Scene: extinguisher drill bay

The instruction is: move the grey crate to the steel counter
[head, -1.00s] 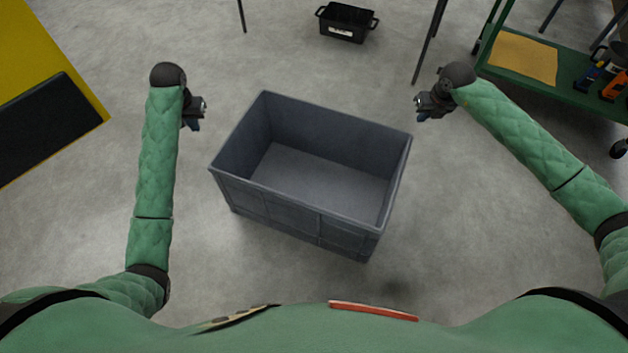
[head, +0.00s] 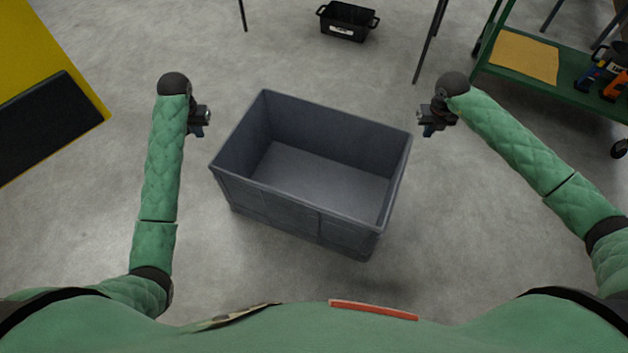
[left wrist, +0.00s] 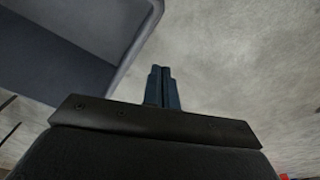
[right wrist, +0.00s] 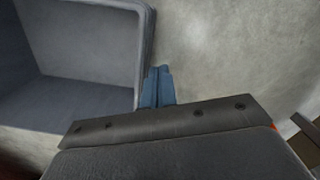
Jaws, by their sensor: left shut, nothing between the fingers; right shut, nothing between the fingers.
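The grey crate (head: 322,220) is open-topped and empty, standing on the concrete floor in the middle of the head view, turned a little askew. My left gripper (head: 198,129) is shut and empty, to the left of the crate and apart from it. My right gripper (head: 428,131) is shut and empty, just right of the crate's far right corner, apart from it. The crate's rim also shows in the left wrist view (left wrist: 137,52) beside the shut fingers (left wrist: 162,87), and in the right wrist view (right wrist: 146,40) beside the shut fingers (right wrist: 157,85). I cannot make out the steel counter.
A black bin (head: 346,22) sits on the floor beyond the crate. A green cart (head: 560,80) with an orange-tan sheet (head: 524,57) and tools stands at the far right. A yellow block with a dark panel (head: 45,125) is at the left. Floor around the crate is clear.

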